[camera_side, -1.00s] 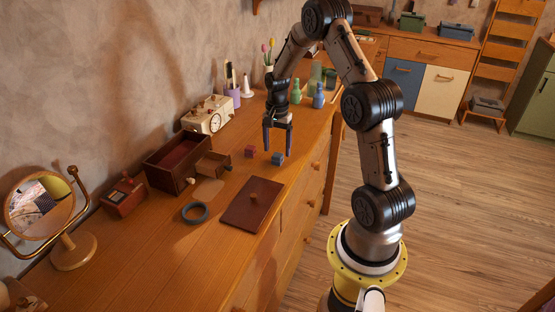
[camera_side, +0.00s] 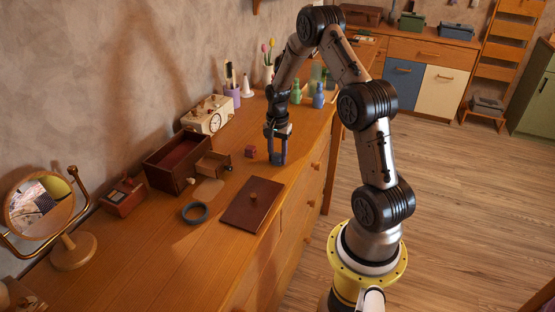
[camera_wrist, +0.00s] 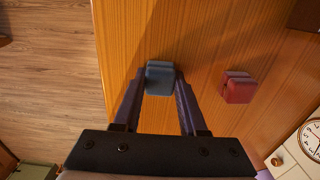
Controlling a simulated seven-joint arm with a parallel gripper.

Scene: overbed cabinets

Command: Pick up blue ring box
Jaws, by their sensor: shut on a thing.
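The blue ring box (camera_wrist: 160,78) is between the fingertips of my gripper (camera_wrist: 158,84) in the wrist view. My gripper is shut on it, one finger against each side. I cannot tell whether the box still touches the wood.
A red ring box (camera_wrist: 238,87) sits close by, and also shows in the side view (camera_side: 251,152). A wooden box with an open drawer (camera_side: 178,161), a clock (camera_side: 208,116) and a flat brown lid (camera_side: 252,205) stand around. The dresser's front edge (camera_wrist: 101,50) is near.

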